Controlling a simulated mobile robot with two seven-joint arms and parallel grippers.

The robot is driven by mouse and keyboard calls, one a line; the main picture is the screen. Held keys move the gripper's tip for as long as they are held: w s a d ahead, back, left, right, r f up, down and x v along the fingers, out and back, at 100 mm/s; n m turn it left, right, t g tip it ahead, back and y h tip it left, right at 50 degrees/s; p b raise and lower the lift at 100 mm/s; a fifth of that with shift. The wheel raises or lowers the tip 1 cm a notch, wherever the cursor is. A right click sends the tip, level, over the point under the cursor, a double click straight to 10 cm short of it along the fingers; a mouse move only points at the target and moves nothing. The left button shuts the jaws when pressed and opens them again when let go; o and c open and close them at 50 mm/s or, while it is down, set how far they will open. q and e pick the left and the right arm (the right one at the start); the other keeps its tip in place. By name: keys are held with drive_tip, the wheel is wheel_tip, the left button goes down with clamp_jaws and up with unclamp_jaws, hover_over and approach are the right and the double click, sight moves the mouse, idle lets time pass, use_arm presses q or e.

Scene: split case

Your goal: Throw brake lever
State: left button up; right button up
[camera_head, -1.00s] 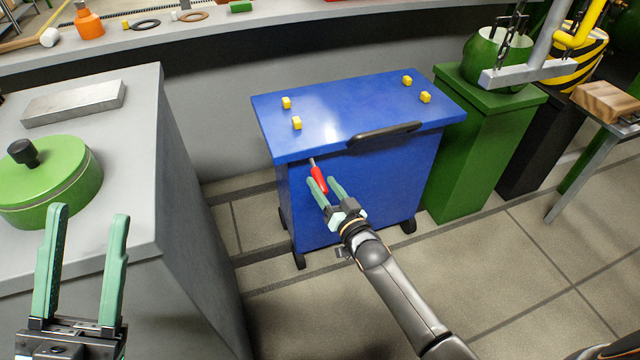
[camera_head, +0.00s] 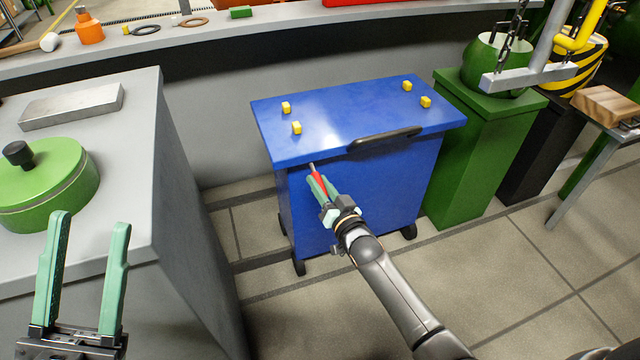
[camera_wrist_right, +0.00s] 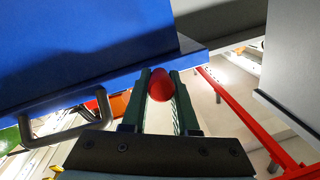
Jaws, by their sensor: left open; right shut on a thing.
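The brake lever (camera_head: 319,183) has a red grip on a thin metal rod and sticks out below the front left edge of the blue cart (camera_head: 340,190). My right gripper (camera_head: 325,186) is shut on the red grip. In the right wrist view the rounded red end of the lever (camera_wrist_right: 161,85) sits between the two green fingers (camera_wrist_right: 160,100). The fingers hide part of the grip. My left gripper (camera_head: 88,270) is open and empty at the lower left, in front of the grey bench, far from the cart.
The blue cart has a black handle (camera_head: 385,138), black wheels and several yellow blocks on top. A grey bench (camera_head: 125,130) with a green lidded pot (camera_head: 45,185) stands left. A green pedestal (camera_head: 480,150) stands right. The tiled floor (camera_head: 500,265) in front is clear.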

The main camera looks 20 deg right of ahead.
clamp_jaws()
idle(0.8)
